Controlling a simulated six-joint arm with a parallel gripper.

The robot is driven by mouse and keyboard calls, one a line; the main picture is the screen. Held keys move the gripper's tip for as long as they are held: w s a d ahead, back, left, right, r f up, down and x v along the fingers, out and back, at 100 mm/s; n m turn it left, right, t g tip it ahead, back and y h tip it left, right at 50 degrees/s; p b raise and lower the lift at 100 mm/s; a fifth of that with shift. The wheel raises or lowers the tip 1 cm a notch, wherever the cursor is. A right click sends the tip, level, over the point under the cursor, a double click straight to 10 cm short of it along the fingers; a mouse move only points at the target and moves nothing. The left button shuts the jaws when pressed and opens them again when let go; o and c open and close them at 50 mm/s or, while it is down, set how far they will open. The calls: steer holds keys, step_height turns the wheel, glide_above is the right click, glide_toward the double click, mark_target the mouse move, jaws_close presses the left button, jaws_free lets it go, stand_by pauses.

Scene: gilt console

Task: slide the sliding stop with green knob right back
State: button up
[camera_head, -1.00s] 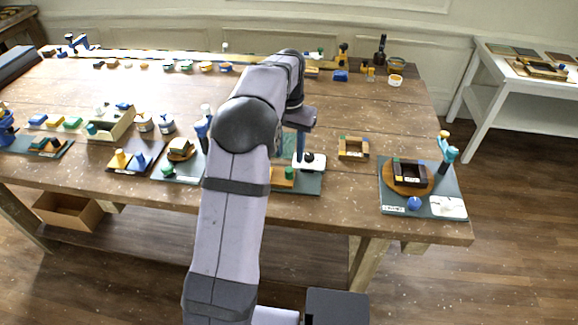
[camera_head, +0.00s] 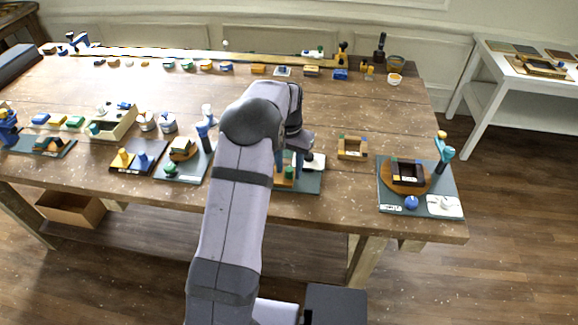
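A small green knob (camera_head: 290,172) shows on a wooden piece at the front of a grey board (camera_head: 308,184), near the table's front edge. It looks like the sliding stop's knob. My gripper (camera_head: 293,164) points down over this board, right at or just behind the knob. I cannot tell whether it touches the knob. My own arm covers the left part of the board and most of the fixture. The fingers are small and partly hidden, so their opening is unclear.
A white piece (camera_head: 313,161) stands at the board's back right. A wooden frame (camera_head: 352,148) lies to the right, with bare table around it. Another board (camera_head: 420,200) with a round wooden base is farther right. A board with a green knob (camera_head: 170,169) is left of my arm.

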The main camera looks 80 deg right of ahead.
jaws_close()
steer(key=shift+s, duration=1.8)
steer(key=shift+w, duration=0.1)
jaws_free()
steer(key=shift+d+r, duration=0.1)
steer(key=shift+r, duration=0.1)
step_height(320, 180, up, 7)
steer(key=b, duration=0.2)
steer(key=shift+b, duration=0.35)
